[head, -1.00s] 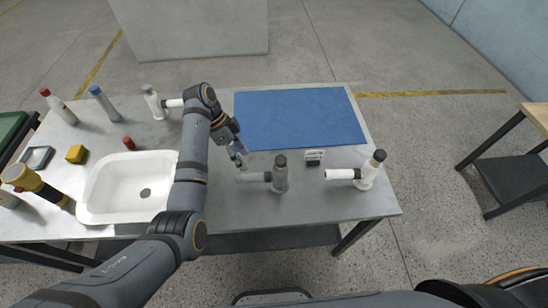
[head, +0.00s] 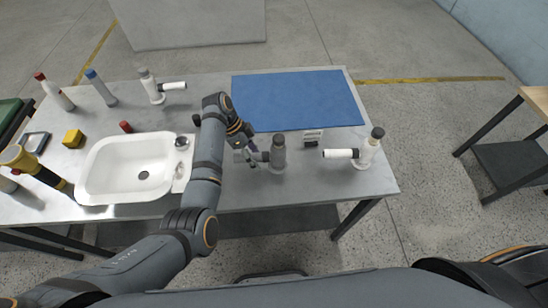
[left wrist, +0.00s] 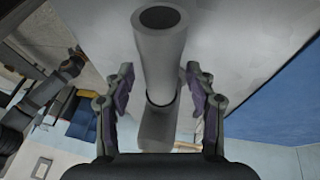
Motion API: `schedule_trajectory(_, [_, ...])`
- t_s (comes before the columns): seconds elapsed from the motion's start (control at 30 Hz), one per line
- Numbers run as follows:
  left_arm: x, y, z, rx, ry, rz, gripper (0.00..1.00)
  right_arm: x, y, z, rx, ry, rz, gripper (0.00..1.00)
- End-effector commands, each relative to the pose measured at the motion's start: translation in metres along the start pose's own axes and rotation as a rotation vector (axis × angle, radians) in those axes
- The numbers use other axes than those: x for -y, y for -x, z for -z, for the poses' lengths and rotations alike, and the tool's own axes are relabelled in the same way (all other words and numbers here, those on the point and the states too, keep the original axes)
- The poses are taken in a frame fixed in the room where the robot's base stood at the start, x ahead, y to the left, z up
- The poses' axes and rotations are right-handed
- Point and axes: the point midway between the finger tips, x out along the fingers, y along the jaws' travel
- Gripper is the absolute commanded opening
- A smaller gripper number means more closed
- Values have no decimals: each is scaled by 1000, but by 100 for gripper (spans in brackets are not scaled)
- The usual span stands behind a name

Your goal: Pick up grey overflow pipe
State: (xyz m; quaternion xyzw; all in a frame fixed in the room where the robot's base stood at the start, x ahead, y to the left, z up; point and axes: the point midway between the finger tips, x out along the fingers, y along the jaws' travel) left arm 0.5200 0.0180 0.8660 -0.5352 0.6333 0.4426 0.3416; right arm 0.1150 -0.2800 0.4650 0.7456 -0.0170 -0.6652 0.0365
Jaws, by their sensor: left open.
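The grey overflow pipe (head: 278,155) stands upright on the metal table, with a dark cap on top and a side branch pointing left. My left gripper (head: 252,152) is at this side branch. In the left wrist view, the pipe (left wrist: 162,50) shows as a grey tube with an open dark end, running between the two open fingers of my left gripper (left wrist: 158,85). There is a gap between the tube and each finger. The right gripper is out of view.
A white pipe (head: 345,153) with a dark cap stands to the right, and another (head: 153,88) at the back left. The white basin (head: 105,165) lies left of my arm.

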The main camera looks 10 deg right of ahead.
Motion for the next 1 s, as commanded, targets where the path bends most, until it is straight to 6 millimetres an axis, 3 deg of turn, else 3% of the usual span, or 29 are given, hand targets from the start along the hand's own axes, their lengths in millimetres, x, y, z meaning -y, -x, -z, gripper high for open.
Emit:
schedule_trajectory(0.17, [0,-4,0,0,0,0,56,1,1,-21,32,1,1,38])
schedule_trajectory(0.53, [1,-4,-1,0,0,1,56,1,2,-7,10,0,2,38])
schedule_trajectory(0.97, [1,-8,-2,0,0,0,56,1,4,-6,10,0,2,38])
schedule_trajectory(1.0, [1,-8,-2,0,0,0,52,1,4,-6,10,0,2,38])
